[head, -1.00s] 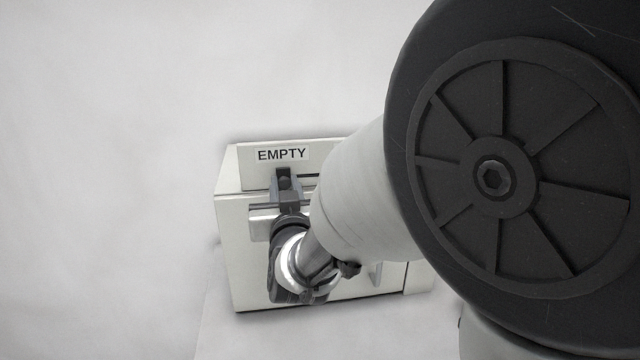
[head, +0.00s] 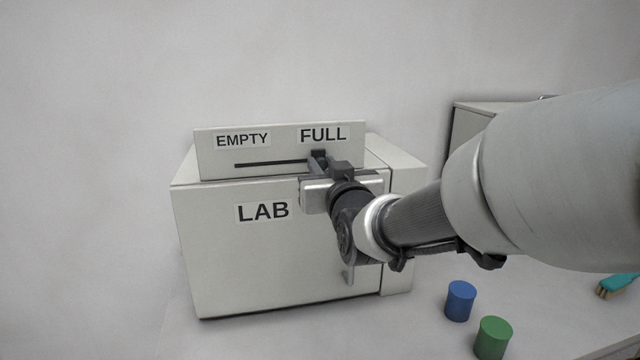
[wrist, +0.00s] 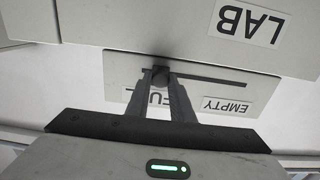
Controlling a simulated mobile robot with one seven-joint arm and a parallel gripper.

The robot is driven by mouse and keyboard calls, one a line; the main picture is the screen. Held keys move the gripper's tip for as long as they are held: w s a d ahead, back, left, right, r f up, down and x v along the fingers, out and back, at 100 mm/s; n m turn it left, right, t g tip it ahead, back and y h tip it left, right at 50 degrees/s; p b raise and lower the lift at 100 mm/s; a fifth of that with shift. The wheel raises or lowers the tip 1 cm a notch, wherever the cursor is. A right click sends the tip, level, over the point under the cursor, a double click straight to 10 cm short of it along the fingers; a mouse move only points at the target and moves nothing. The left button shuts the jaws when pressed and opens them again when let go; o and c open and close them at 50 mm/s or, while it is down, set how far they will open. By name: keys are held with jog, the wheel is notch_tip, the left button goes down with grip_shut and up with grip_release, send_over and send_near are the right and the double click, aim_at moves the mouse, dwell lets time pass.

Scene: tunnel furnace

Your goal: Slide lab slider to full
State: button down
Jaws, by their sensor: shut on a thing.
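The lab slider is a small dark knob (wrist: 160,74) in a dark horizontal slot on the panel (head: 215,168) on top of a white box labelled LAB (head: 235,265). The panel reads EMPTY at its left and FULL at its right. My gripper (head: 318,157) is shut on the knob at the slot's right end, under the FULL label. In the wrist view, which is upside down, both fingers pinch the knob and partly cover the FULL label. The bare slot runs from the knob toward EMPTY.
A blue cylinder (head: 460,301) and a green cylinder (head: 493,338) stand on the table right of the box. A teal brush (head: 618,287) lies at the far right. Another box (head: 475,125) stands behind my arm. The wall left of the LAB box is clear.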

jog(key=shift+w+d+f, duration=0.1)
jog(key=shift+w+d, duration=0.1)
jog(key=shift+d, duration=0.65)
jog(key=c, duration=1.6)
grip_release()
jog(key=shift+d, duration=0.1)
jog(key=shift+o, duration=0.2)
jog(key=b+v, duration=0.5)
jog(key=v, duration=1.2)
jog(key=shift+s, duration=0.2)
